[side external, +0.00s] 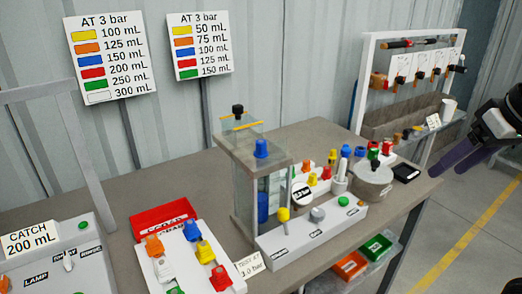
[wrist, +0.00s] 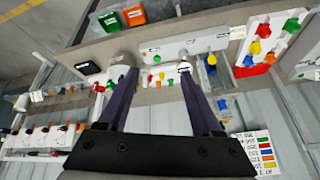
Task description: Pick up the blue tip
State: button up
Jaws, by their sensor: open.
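Several blue tips show, and I cannot tell which one the task means. One blue tip (side external: 191,231) is in the white tray (side external: 222,262) at the front, beside orange, yellow and red tips. It also shows in the wrist view (wrist: 256,47). Another blue piece (side external: 261,148) sits upright on the clear tank's top. My gripper (wrist: 158,75) is open and empty. In the side view it hangs at the far right, apart from every tip.
The clear tank (side external: 243,178) and a white control panel (side external: 312,237) stand mid-table. A red box (side external: 165,219) lies behind the tray. A white-framed rack (side external: 415,85) stands at the back right. Orange and green bins (side external: 350,265) are below the table edge. Volume signs (side external: 110,55) stand behind.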

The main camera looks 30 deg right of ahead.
jog(key=w+r+m, duration=0.2)
jog(key=w+r, duration=0.6)
jog(key=r, duration=0.1)
jog(key=w+a+r+m+h, duration=0.1)
jog(key=w+a+r, duration=0.3)
jog(key=w, duration=0.5)
jog(key=n+g, duration=0.1)
jog(key=g, duration=0.1)
send_over(261, 142)
jog(key=s+a, duration=0.3)
jog(key=s, duration=0.1)
notch_tip(261, 142, down, 8)
jog(key=f, duration=0.1)
jog(key=x, duration=0.8)
jog(key=d+x, duration=0.1)
jog(key=x, duration=0.3)
jog(key=shift+w+d+f, duration=0.1)
jog(key=shift+w+d, duration=0.05)
jog(key=shift+w, duration=0.05)
grip_shut()
